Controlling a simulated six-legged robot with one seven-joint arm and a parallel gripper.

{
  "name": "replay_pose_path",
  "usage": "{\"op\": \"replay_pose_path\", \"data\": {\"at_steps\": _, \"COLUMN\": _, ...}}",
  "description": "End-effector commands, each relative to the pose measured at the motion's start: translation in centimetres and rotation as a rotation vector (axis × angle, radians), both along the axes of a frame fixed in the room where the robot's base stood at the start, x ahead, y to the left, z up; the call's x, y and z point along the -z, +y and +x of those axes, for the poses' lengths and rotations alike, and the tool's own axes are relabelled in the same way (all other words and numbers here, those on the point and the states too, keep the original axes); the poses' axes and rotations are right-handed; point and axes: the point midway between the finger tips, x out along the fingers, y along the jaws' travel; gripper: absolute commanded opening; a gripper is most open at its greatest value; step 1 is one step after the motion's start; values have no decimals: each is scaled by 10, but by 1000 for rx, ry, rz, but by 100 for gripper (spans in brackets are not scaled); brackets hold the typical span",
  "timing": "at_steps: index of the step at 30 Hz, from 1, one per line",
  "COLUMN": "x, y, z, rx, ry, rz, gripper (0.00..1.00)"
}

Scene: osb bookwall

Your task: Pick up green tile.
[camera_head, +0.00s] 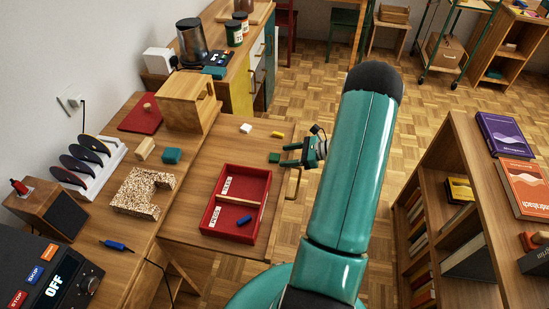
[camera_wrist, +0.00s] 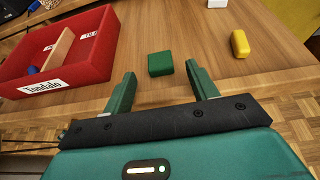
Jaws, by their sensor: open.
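The green tile (camera_wrist: 160,64) is a small flat block on the wooden table (camera_wrist: 200,35). In the wrist view it lies just beyond the fingertips, about midway between them. In the head view the tile (camera_head: 274,158) is near the table's right side, left of the fingers. My gripper (camera_wrist: 161,80) is open and empty, its two green fingers apart on either side of the tile's line. It also shows in the head view (camera_head: 285,155), reaching in from the table's right edge.
A red divided tray (camera_head: 262,211) holding a blue piece (camera_head: 244,220) stands nearer on the table. A yellow block (camera_head: 277,134) and a white block (camera_head: 246,128) lie beyond the tile. A wooden box (camera_head: 188,105) stands at the back left. A bookshelf (camera_head: 450,135) stands to the right.

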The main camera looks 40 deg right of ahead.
Motion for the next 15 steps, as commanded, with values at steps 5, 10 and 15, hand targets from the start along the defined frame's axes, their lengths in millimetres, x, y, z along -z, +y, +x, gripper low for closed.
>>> {"op": "replay_pose_path", "data": {"at_steps": 5, "x": 9, "y": 15, "z": 18, "rx": -1, "ry": 0, "rz": 0, "gripper": 58}}
{"op": "replay_pose_path", "data": {"at_steps": 10, "x": 10, "y": 16, "z": 20, "rx": 0, "ry": 0, "rz": 0, "gripper": 58}}
{"op": "replay_pose_path", "data": {"at_steps": 15, "x": 10, "y": 16, "z": 20, "rx": -1, "ry": 0, "rz": 0, "gripper": 39}}
